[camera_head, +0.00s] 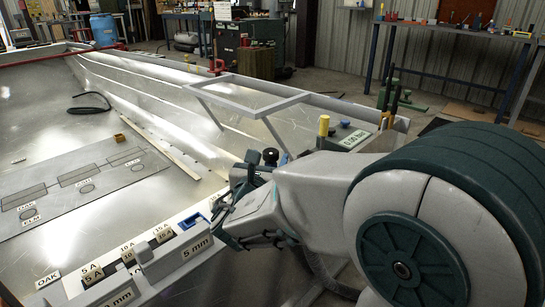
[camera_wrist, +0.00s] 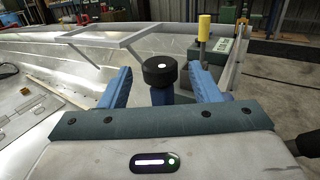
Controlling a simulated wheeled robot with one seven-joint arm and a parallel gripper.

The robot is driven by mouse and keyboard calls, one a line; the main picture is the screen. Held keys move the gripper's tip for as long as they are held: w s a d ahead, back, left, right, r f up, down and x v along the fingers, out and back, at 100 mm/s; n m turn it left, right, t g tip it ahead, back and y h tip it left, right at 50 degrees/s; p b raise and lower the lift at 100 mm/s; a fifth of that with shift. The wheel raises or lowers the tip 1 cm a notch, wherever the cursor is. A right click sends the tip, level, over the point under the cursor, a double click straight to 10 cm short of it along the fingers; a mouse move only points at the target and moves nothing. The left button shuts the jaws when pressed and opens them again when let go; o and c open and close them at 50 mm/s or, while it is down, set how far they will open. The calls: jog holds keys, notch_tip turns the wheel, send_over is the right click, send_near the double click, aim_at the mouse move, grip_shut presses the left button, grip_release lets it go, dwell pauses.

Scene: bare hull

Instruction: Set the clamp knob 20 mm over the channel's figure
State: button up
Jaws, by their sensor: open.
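My gripper (camera_wrist: 161,74) is open, with one blue finger on each side of the knob. Gaps show between the fingers and the knob. In the head view, my gripper (camera_head: 256,176) is at the rail, and a dark knob (camera_head: 270,156) shows beside it. Grey blocks in front carry "5 mm" labels (camera_head: 195,247). A green box (camera_head: 353,139) has a label whose figure is too small to read surely.
A yellow-topped post (camera_head: 323,127) stands right of the knob, near the green box. A grey frame (camera_head: 246,92) spans the hull behind. Small labelled blocks (camera_head: 128,254) line the near edge. A flat plate (camera_head: 80,182) with labels lies left on open hull floor.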

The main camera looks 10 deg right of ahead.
aim_at(272, 150)
jog(key=shift+b+x, duration=0.5)
jog(key=shift+x, duration=1.85)
jog(key=c, duration=1)
